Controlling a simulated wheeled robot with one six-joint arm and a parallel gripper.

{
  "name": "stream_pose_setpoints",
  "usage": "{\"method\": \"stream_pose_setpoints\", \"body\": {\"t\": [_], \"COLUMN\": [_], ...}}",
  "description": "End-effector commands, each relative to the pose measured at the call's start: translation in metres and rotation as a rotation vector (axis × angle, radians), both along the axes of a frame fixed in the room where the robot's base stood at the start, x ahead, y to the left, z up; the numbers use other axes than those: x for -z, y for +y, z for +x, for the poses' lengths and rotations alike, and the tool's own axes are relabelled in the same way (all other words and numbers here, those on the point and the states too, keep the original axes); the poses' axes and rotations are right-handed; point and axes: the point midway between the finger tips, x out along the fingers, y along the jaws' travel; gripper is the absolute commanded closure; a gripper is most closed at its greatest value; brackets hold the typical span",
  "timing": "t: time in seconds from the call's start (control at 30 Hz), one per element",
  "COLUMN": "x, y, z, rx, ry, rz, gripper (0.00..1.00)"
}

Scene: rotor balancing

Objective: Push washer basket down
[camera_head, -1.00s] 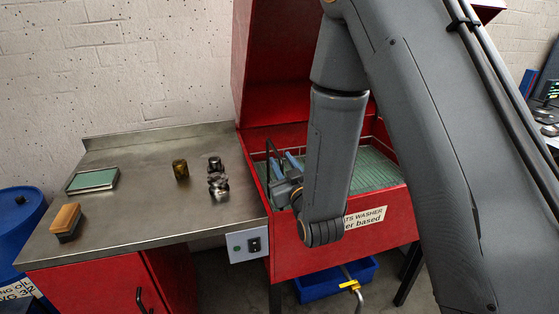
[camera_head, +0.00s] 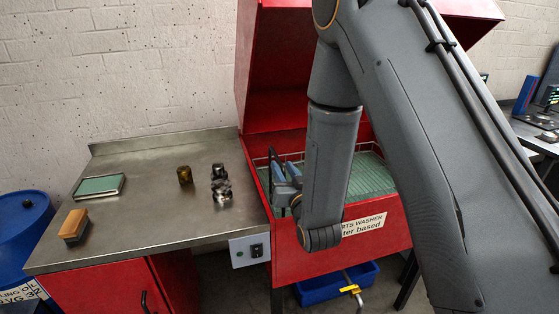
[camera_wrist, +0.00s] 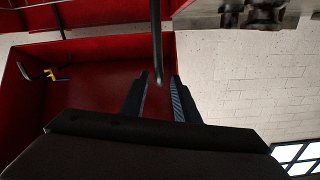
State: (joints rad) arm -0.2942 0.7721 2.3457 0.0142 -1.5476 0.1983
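The red parts washer (camera_head: 290,262) stands open, with its hood (camera_head: 285,75) raised. The washer basket (camera_head: 375,172), a green mesh tray with a wire rim, sits in the washer's tub, partly hidden by my arm. A dark upright handle (camera_head: 273,165) stands at its left end. My gripper (camera_head: 286,168) is at that handle, with its bluish fingers over the tub's left part. In the wrist view, my gripper (camera_wrist: 160,88) has its fingers apart, and a dark rod (camera_wrist: 157,45) lines up with the gap between them. I cannot tell whether they touch it.
A steel bench (camera_head: 140,230) adjoins the washer on the left. It holds a brush (camera_head: 74,226), a green-topped tray (camera_head: 100,187), a brass cylinder (camera_head: 185,175) and shiny metal parts (camera_head: 221,190). A switch box (camera_head: 250,250) is on the bench front. A blue bin (camera_head: 335,285) is below.

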Motion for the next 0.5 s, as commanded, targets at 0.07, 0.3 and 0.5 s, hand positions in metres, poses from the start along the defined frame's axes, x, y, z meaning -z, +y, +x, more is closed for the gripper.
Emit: {"method": "stream_pose_setpoints", "body": {"t": [0.07, 0.3, 0.5], "x": [-0.001, -0.001, 0.0], "y": [0.003, 0.01, 0.012], "z": [0.012, 0.036, 0.04], "rx": [0.0, 0.0, 0.0], "ry": [0.0, -0.001, 0.0], "rz": [-0.001, -0.002, -0.002], "gripper": [0.72, 0.72, 0.72]}}
